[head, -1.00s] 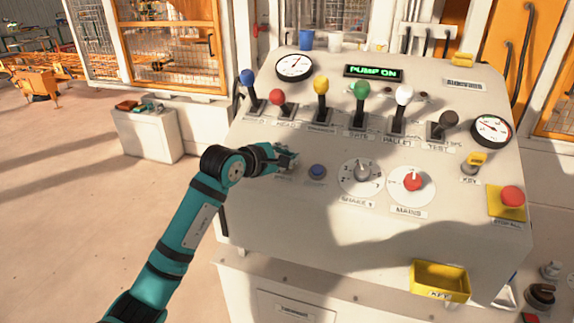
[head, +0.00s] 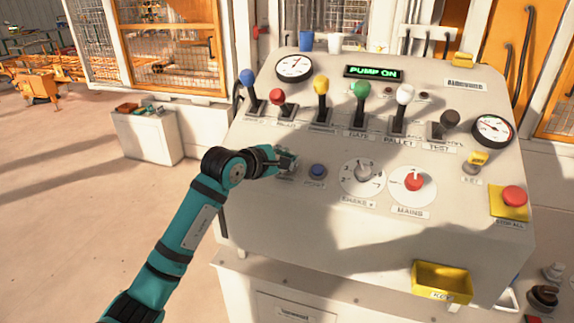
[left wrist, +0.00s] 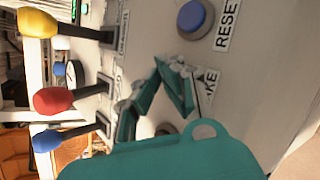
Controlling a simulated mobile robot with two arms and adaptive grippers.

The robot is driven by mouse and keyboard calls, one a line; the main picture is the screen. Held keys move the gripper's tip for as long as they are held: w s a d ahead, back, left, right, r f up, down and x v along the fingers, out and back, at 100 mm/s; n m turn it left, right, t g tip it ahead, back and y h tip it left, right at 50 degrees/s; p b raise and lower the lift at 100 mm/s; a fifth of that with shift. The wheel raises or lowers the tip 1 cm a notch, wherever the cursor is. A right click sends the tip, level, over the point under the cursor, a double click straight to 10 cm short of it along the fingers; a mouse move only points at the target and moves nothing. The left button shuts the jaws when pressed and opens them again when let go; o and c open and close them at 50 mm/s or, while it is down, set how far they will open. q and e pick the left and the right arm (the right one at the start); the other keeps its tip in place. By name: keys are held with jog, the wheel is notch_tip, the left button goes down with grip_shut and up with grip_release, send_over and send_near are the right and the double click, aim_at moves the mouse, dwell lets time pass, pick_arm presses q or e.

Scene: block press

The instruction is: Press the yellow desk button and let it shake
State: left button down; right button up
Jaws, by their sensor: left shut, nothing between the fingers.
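My left gripper (head: 290,162) is shut and empty, low over the left part of the sloping white desk (head: 300,215). In the left wrist view its teal fingers (left wrist: 180,88) come together close to a label ending in "KE" (left wrist: 208,88). No yellow desk button shows clearly; the spot by that label is covered by the fingers, and I cannot tell if they touch anything. A blue button (head: 317,171) sits just right of the gripper, and it also shows in the left wrist view (left wrist: 195,18). My right gripper is not in view.
A row of levers with blue (head: 247,77), red (head: 277,97), yellow (head: 321,84), green, white and dark knobs stands behind the gripper. Right are a dial (head: 363,176), a red mains knob (head: 413,181) and a red stop button (head: 513,196). The display (head: 373,73) reads "PUMP ON".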

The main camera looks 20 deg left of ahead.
pick_arm(q)
jog(key=shift+w+f, duration=0.1)
jog(key=shift+f, duration=0.25)
jog(key=shift+r, duration=0.15)
dwell(0.3)
jog(key=shift+s+r, duration=0.35)
jog(key=shift+r, duration=0.4)
jog(key=shift+s+r+p, duration=0.1)
jog(key=shift+r+p, duration=0.4)
jog(key=shift+p, duration=0.05)
jog(key=r, duration=0.1)
jog(key=s+r+p, duration=0.1)
jog(key=r, duration=0.1)
jog(key=shift+s+r+p, duration=0.3)
jog(key=shift+s+p, duration=0.1)
